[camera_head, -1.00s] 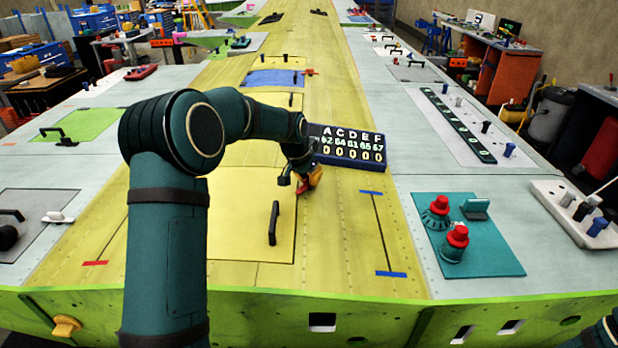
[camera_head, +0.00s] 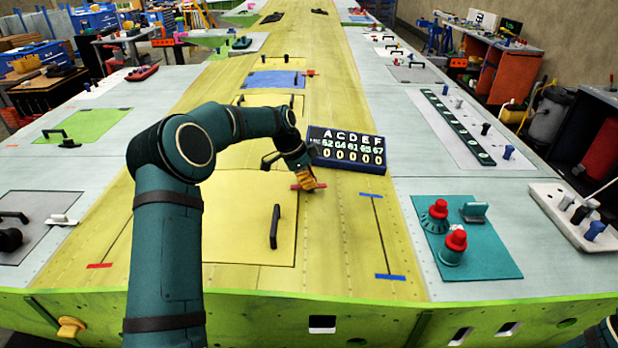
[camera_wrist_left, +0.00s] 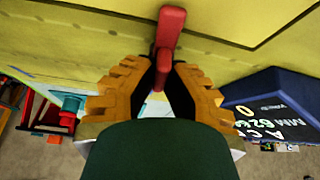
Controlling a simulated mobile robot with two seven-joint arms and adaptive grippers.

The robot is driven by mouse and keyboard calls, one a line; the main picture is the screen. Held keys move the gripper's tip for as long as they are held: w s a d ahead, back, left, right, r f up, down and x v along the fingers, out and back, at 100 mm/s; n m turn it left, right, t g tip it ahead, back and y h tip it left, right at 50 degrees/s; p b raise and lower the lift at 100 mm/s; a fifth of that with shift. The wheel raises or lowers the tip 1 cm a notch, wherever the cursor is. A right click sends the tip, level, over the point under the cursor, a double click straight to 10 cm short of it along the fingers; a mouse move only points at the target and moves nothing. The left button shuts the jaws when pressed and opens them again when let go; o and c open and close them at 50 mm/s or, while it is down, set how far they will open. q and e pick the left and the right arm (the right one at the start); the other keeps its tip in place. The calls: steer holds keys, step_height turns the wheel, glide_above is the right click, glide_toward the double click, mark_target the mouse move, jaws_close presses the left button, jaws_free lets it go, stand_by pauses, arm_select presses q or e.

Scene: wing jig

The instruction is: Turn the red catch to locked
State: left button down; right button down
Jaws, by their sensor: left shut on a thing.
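The red catch (camera_head: 294,187) lies on the yellow wing skin at the right edge of the yellow hatch panel with the black handle. Its bar lies roughly crosswise in the head view. My left gripper (camera_head: 307,184) is over it, with orange fingers shut on the catch and hiding its middle. In the left wrist view the red catch (camera_wrist_left: 172,25) runs up from between the dark finger pads of the left gripper (camera_wrist_left: 166,68). My right gripper is out of view.
A dark blue display block (camera_head: 347,150) with letters and numbers stands just beyond and right of my left gripper. The black hatch handle (camera_head: 275,227) rises nearer, to the left. A teal plate (camera_head: 490,262) with red-topped knobs lies at right.

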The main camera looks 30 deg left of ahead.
arm_select(q)
steer(key=shift+f+m+g, duration=0.2)
steer(key=shift+m+g, duration=0.1)
steer(key=shift+m, duration=0.3)
steer(key=c, duration=1)
jaws_free()
steer(key=shift+r, duration=0.1)
steer(key=v, duration=1.2)
steer(key=shift+s, duration=0.1)
